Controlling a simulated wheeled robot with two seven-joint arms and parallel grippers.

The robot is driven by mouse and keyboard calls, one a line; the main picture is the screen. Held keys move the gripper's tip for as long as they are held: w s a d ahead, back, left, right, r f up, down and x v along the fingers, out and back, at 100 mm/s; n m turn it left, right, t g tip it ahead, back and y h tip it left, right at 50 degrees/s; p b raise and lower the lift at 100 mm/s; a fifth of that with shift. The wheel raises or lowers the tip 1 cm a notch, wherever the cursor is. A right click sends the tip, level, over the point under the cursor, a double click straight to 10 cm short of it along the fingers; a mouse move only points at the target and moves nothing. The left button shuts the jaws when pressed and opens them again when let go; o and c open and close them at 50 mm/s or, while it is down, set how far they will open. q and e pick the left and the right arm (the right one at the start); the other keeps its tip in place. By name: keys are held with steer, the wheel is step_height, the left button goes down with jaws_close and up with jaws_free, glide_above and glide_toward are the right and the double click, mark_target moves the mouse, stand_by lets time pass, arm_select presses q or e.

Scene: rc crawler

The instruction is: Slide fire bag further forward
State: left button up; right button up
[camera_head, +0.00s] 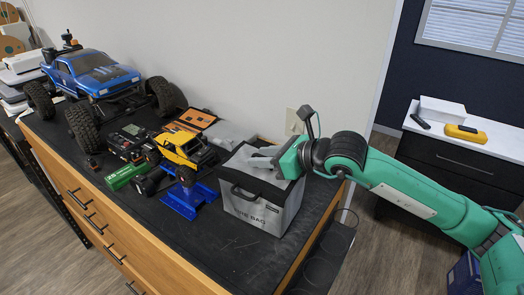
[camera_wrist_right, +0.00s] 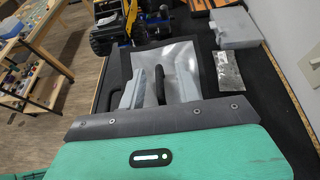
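The fire bag (camera_head: 262,205), a grey box-shaped bag with black trim, a black front handle and "BAG" lettering, stands upright on the black bench top near its right end. My right gripper (camera_head: 262,160) reaches in from the right over the bag's top. In the right wrist view, the two grey fingers (camera_wrist_right: 160,84) are apart over the bag's shiny grey top (camera_wrist_right: 185,56). A black strap or handle shows between them, with no clear sign that it is clamped. Whether the fingertips touch the bag is hidden. My left gripper is in neither view.
A blue crawler truck (camera_head: 95,75) stands at the bench's left. A yellow crawler (camera_head: 185,150), a green pack (camera_head: 125,176) and a blue stand (camera_head: 190,200) lie left of the bag. Bare black bench top (camera_head: 225,255) lies in front of it. A wall is behind.

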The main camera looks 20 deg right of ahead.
steer(key=shift+w+a+f, duration=0.2)
steer(key=shift+w+a, duration=0.05)
jaws_close()
stand_by(1.4)
